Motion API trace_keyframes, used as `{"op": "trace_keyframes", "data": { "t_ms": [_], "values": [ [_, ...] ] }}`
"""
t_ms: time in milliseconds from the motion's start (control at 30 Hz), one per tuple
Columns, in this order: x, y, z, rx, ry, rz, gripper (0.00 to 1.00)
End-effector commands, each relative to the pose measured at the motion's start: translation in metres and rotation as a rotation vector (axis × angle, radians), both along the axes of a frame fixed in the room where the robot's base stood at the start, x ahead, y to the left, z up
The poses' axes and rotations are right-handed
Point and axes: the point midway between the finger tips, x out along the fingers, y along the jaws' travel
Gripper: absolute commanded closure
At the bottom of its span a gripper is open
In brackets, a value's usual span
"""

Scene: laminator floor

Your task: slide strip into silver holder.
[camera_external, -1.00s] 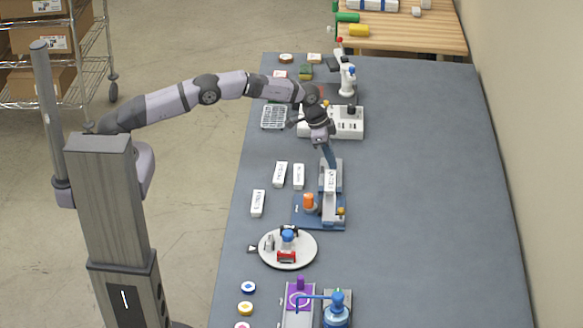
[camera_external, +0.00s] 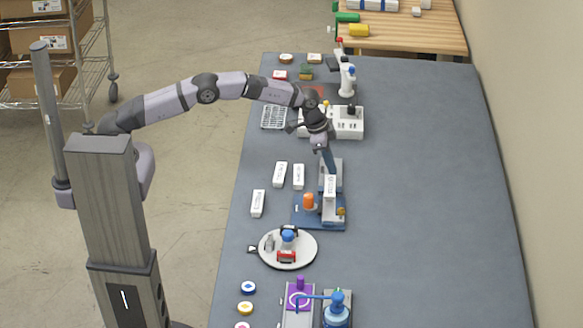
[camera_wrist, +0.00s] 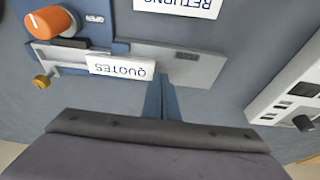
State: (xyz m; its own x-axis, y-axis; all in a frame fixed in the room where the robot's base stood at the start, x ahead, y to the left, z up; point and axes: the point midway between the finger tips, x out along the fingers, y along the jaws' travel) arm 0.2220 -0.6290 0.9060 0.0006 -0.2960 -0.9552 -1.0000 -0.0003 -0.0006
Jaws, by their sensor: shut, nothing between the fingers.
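A white strip marked QUOTES (camera_wrist: 121,67) lies lengthwise along the silver holder (camera_wrist: 190,65), which has bare metal showing on both sides of it. The strip (camera_external: 331,186) and holder (camera_external: 332,166) also show in the external view, on a blue base with an orange knob. My gripper (camera_wrist: 161,85) is shut and empty, its blue fingers just beside the strip's right end in the wrist view. In the external view my gripper (camera_external: 330,166) points down at the strip's far end. I cannot tell whether the fingertips touch the strip.
Several other white strips lie left of the holder, one marked RETURNS (camera_wrist: 178,5). The orange knob (camera_wrist: 50,22) and a brass knob (camera_wrist: 41,81) stand by the holder. A white switch box (camera_external: 346,122) is behind, a round plate (camera_external: 266,260) in front. The table's right side is clear.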

Motion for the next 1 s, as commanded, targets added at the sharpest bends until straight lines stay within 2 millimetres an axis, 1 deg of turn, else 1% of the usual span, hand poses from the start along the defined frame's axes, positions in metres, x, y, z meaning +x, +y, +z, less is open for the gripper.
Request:
{"op": "trace_keyframes", "data": {
  "t_ms": [367, 1000],
  "values": [
    [-0.002, 0.000, 0.000, 0.000, 0.000, -0.001, 1.00],
    [-0.025, 0.000, 0.001, -0.001, 0.000, -0.001, 1.00]
  ]
}}
